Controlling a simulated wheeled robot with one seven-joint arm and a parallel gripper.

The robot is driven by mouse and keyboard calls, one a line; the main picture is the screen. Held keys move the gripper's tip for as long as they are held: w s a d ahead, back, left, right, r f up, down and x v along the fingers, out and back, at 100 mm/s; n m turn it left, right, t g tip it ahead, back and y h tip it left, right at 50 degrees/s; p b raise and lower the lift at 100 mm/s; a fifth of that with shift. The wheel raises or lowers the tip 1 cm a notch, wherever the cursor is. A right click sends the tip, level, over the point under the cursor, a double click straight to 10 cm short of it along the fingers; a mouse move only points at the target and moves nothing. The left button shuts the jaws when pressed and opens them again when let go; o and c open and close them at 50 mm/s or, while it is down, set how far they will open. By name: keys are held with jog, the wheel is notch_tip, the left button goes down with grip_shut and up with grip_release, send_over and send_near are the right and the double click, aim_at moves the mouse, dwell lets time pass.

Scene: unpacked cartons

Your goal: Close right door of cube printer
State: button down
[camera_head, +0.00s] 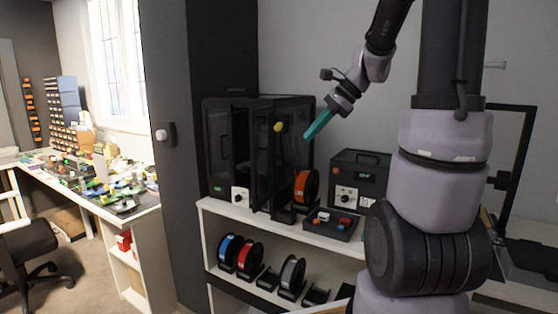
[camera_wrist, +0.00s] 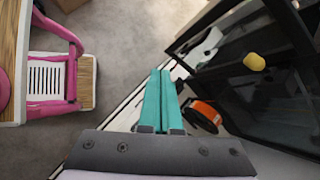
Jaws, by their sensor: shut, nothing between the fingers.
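The cube printer (camera_head: 212,150) is a black cabinet with dark glass panels, standing on the upper white shelf. A dark framed door panel (camera_head: 263,165) stands out from its front, apparently the right door swung open; I cannot tell its exact angle. A yellow knob (camera_head: 278,127) shows against the dark glass, and it also shows at the right of the wrist view (camera_wrist: 254,61). My gripper (camera_head: 307,137) has teal fingers pressed together, with nothing between them. It is to the right of the yellow knob, apparently apart from the printer. The fingers point up the wrist view (camera_wrist: 160,73).
An orange spool (camera_head: 307,186) stands beside the printer, also close right of my fingers in the wrist view (camera_wrist: 205,113). A dark tray (camera_head: 334,225) and a black box (camera_head: 360,171) stand farther right. A pink chair (camera_wrist: 52,80) is left.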

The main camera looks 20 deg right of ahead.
aim_at(268, 158)
jog(key=w+d+f+m+y, duration=0.2)
jog(key=w+d+f+m, duration=0.2)
jog(key=w+m, duration=0.15)
jog(key=w+a+f, duration=0.4)
jog(key=a+f, duration=0.2)
jog(key=a, duration=0.4)
jog(key=shift+w+a+n+t, duration=0.3)
jog(key=shift+w+n, duration=0.05)
jog(key=shift+a, duration=0.1)
